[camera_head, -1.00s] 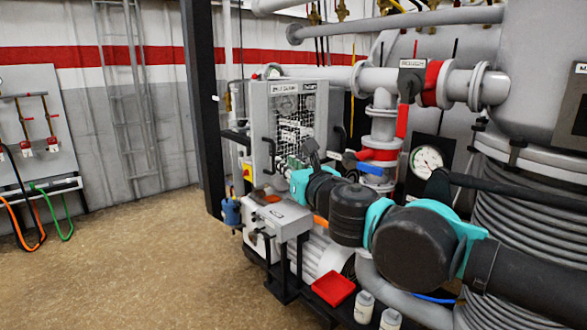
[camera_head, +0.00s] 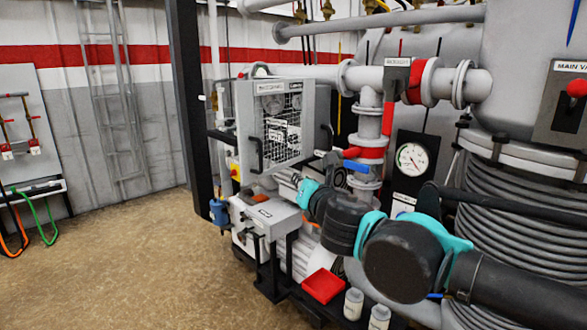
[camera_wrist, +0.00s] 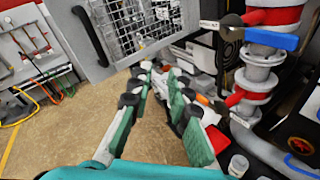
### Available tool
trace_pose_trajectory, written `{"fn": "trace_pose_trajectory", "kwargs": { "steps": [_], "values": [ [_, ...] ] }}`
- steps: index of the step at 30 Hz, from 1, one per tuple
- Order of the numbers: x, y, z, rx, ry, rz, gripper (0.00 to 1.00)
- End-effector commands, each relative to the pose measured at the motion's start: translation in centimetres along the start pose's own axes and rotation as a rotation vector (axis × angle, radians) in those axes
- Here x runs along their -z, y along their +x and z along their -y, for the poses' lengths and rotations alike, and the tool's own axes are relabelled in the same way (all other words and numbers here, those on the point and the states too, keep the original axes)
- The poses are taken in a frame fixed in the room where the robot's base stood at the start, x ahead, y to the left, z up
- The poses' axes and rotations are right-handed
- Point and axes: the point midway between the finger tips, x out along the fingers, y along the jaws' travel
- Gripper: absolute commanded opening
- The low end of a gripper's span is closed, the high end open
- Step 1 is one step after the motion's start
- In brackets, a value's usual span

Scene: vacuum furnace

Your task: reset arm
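My arm (camera_head: 400,262) reaches in from the lower right of the head view, across the front of the furnace equipment. Its wrist end is close to the grey-white pump unit (camera_head: 268,215), below the caged cabinet. In the wrist view my gripper (camera_wrist: 162,75) has its two green-padded fingers apart, with a gap between them and nothing held. The fingers point toward the space below the caged cabinet (camera_wrist: 140,25) and left of the valve pipe. In the head view the fingers are mostly hidden by the wrist.
The valve pipe with blue handle (camera_head: 362,167) and the pressure gauge (camera_head: 411,158) stand close behind my arm. A red tray (camera_head: 323,286) and two white bottles (camera_head: 354,303) sit below it. A black post (camera_head: 188,100) stands left of the cabinet. Open floor (camera_head: 120,260) lies at left.

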Motion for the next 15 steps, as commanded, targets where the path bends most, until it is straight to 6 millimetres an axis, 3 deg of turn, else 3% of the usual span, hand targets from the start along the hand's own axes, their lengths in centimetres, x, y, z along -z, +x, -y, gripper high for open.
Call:
{"fn": "trace_pose_trajectory", "kwargs": {
  "steps": [1, 4, 9, 15],
  "values": [
    [0.8, 1.0, 3.1, 0.095, 0.144, -0.004, 0.18],
    [3.3, 2.0, 9.3, 0.288, 0.475, 0.001, 0.18],
    [8.8, 1.4, 18.8, 0.605, 1.033, 0.074, 0.18],
    [16.6, -2.0, 26.4, 0.960, 1.674, 0.250, 0.18]
  ]
}}
